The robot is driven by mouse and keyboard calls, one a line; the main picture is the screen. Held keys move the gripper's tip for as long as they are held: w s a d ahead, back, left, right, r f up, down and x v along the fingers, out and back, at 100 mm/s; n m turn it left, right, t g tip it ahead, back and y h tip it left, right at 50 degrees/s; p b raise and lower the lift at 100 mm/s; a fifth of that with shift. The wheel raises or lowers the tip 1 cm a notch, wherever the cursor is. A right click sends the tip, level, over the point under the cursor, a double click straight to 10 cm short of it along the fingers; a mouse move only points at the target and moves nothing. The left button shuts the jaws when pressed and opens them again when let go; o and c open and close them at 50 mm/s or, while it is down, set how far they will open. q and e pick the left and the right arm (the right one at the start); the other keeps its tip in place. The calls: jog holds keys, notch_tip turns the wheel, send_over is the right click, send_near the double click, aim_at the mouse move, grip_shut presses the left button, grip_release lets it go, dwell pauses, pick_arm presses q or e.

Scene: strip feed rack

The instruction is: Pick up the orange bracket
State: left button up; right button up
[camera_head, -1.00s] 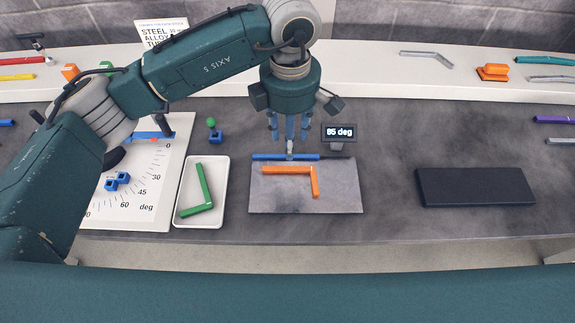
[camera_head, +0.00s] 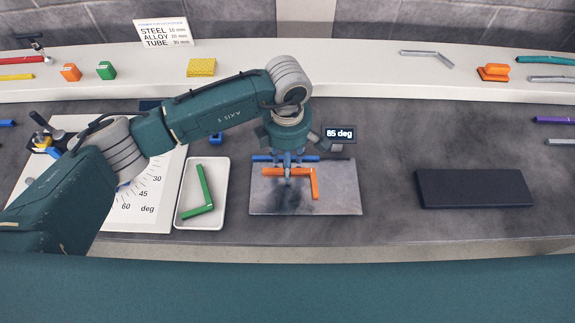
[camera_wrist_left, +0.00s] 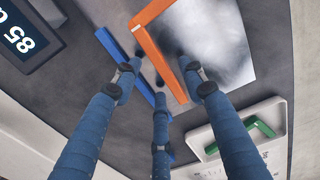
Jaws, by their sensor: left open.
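The orange bracket (camera_head: 315,185) is L-shaped and lies flat on the grey plate (camera_head: 340,200). Its long arm runs left to right and its short arm points toward me at the right. My left gripper (camera_head: 287,175) is over the long arm, hiding part of it. In the left wrist view the gripper (camera_wrist_left: 165,80) is open, with its fingers spread on both sides of the bracket's long arm (camera_wrist_left: 158,58). I cannot tell whether the fingertips touch the bracket or plate. My right gripper is not in view.
A blue bar (camera_head: 262,158) lies along the plate's back edge, with an "85 deg" display (camera_head: 339,134) behind. A white tray (camera_head: 219,215) with a green bracket (camera_head: 205,190) stands left. A dark block (camera_head: 474,187) lies right. The bench between plate and block is clear.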

pick_arm(q)
jog(key=shift+f, duration=0.7)
grip_shut()
jog(key=shift+r, duration=0.1)
